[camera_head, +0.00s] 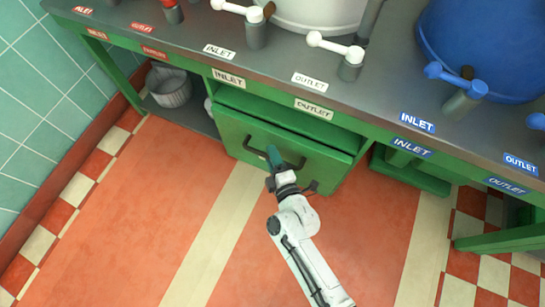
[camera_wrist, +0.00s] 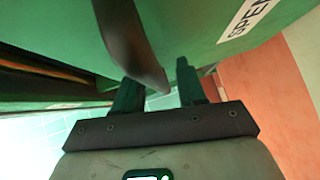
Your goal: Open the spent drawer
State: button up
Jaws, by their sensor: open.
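The green spent drawer (camera_head: 270,148) sits under the counter. A gap shows above its front, so it looks partly pulled out. Its dark bar handle (camera_head: 293,163) runs across the front, and it also shows in the wrist view (camera_wrist: 130,45). A white label (camera_wrist: 247,18) reading "SPEN", cut off by the frame, is on the front. My gripper (camera_head: 273,156) is at the handle. In the wrist view its two green fingers (camera_wrist: 158,90) are apart, with the handle's end reaching between them. Whether they touch it I cannot tell.
A metal pot (camera_head: 170,88) stands on the low shelf at left. A green leg frame (camera_head: 495,239) stands at right. The red floor (camera_head: 150,210) before the drawer is clear apart from my arm.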

jog(key=shift+c, duration=0.2)
grip_shut()
dwell(0.3)
